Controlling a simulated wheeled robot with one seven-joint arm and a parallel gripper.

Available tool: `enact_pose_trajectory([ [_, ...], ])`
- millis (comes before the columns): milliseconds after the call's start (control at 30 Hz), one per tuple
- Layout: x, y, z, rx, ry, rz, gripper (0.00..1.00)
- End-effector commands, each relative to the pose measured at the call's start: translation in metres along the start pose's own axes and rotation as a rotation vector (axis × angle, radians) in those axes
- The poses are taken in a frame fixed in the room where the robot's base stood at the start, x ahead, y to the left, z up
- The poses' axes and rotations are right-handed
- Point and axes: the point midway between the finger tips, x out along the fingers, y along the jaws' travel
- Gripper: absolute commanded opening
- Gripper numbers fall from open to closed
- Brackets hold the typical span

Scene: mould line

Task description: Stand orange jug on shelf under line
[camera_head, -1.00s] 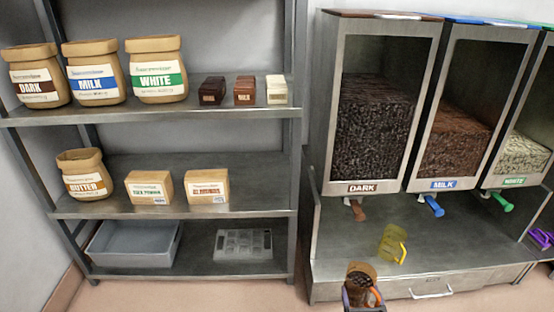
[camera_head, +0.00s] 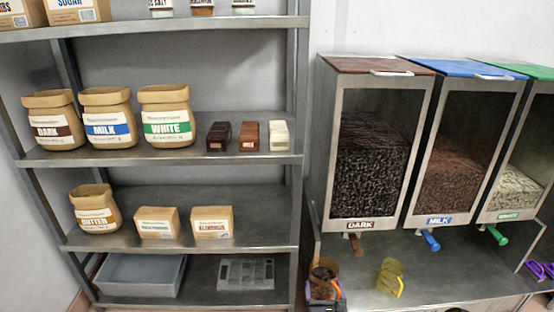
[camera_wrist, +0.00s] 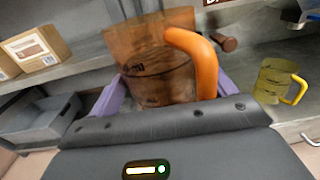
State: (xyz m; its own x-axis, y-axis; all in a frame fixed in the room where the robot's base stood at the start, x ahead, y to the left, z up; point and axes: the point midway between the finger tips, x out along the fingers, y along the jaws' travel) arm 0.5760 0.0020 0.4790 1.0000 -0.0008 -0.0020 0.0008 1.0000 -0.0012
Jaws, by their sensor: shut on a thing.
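The orange jug (camera_head: 323,272) is see-through, with a solid orange handle and brown contents. It appears upright in my gripper (camera_head: 325,290), near the counter's left front. In the wrist view the jug (camera_wrist: 152,78) sits between the purple fingers of my gripper (camera_wrist: 165,92), which is shut on it. Its handle is on the right. The shelf under the line (camera_head: 445,270) is the grey metal counter below the dispensers. I cannot tell whether the jug's base touches it; the gripper hides its lower part. A yellow jug (camera_head: 390,278) stands on that shelf, to the right.
The dark (camera_head: 375,165), milk (camera_head: 455,160) and white (camera_head: 516,190) dispensers stand above the counter, their spouts jutting forward. Purple-handled jugs (camera_head: 535,269) are at the far right. A rack of bags and boxes (camera_head: 200,240) stands left. The counter between the orange and yellow jugs is clear.

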Motion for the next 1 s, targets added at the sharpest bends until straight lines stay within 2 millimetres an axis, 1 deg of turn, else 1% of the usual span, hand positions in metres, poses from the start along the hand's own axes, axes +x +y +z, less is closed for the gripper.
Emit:
enact_pose_trajectory([
  [33,-0.001,0.0,0.014,0.001,-0.002,0.0,0.41],
  [133,-0.002,0.0,0.03,0.002,-0.001,0.001,0.41],
  [1000,-0.021,0.0,0.19,0.0,0.003,0.002,0.41],
])
